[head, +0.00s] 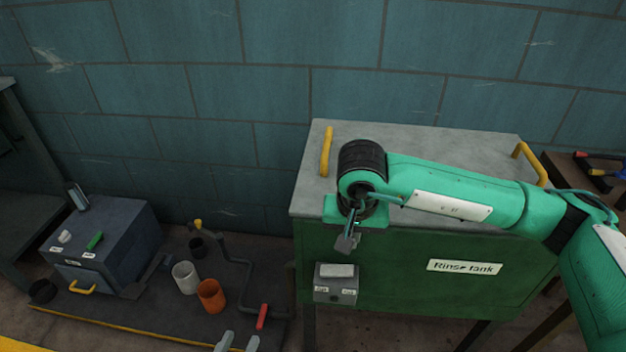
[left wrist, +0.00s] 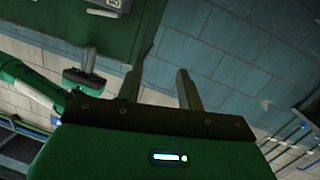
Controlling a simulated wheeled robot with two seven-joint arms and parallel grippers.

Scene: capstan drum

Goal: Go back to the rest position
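My left gripper (head: 238,342) shows only as two grey fingertips at the bottom edge of the head view. In the left wrist view its two fingers (left wrist: 160,82) stand apart with nothing between them, so it is open and empty. My green right arm reaches in from the right across the rinse tank (head: 400,285). My right gripper (head: 347,242) hangs at the tank's front face, above a small grey box. Its fingers are small and overlap, so I cannot tell whether it is open. It also shows at left in the left wrist view (left wrist: 85,76).
The grey box (head: 335,290) is on the tank's green front. At left, a dark floor mat (head: 140,318) bears a blue-grey box (head: 115,235), a white cup (head: 186,277), an orange cup (head: 211,295) and a pipe with a red handle (head: 262,317). A blue block wall stands behind.

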